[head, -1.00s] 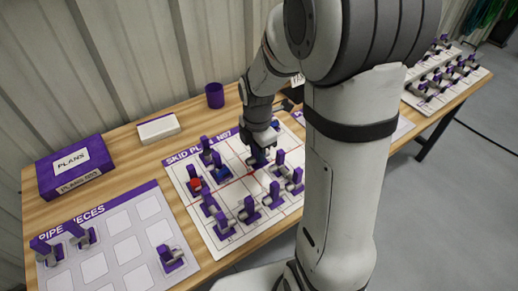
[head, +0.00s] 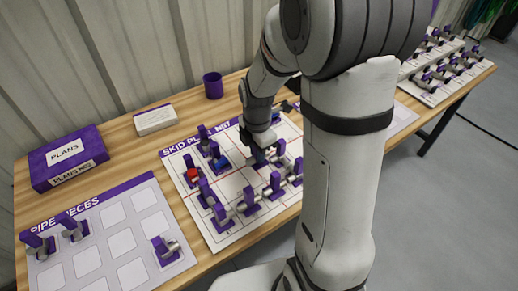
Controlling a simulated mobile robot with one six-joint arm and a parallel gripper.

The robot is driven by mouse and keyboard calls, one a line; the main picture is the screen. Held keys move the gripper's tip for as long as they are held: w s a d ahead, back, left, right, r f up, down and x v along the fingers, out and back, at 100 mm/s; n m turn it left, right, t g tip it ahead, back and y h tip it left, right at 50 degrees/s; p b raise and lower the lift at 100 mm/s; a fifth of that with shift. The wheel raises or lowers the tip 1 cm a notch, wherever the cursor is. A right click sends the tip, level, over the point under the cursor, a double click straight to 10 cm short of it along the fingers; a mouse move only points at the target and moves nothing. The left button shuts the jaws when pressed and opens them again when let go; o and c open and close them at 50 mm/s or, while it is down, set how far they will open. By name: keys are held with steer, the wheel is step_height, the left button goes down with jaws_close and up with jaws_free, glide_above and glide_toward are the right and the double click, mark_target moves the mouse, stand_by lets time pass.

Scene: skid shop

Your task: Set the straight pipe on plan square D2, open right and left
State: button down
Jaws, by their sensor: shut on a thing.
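The skid plan board (head: 228,236) lies on the wooden table, with a red-lined grid and several purple-and-grey pipe pieces on its squares. My gripper (head: 260,160) points down over the middle to right part of the board. It is shut on a piece that I take to be the straight pipe; the fingers and arm hide most of it, so its direction and whether it touches the board cannot be told. Standing pieces are close to the gripper's right and front. Square labels are too small to read, so I cannot tell which square is D2.
A piece with a red part (head: 192,174) and one with a blue part (head: 220,163) stand left of my gripper. The pipe pieces tray (head: 118,272) holds several pieces at front left. A plans box (head: 66,158), white block (head: 156,119) and purple cup (head: 213,86) stand behind.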

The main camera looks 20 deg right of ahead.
steer(key=shift+f, duration=0.15)
steer(key=shift+f+b, duration=1.4)
steer(key=shift+f, duration=0.25)
steer(key=shift+f+b, duration=0.6)
steer(key=shift+f, duration=0.15)
steer(key=c, duration=1.2)
jaws_free()
steer(key=shift+r, duration=0.2)
steer(key=shift+r+p, duration=0.4)
steer(key=shift+p, duration=0.1)
steer(key=shift+r, duration=0.1)
steer(key=shift+s+r+p, duration=0.1)
steer(key=shift+r+p, duration=2.55)
steer(key=shift+r, duration=0.8)
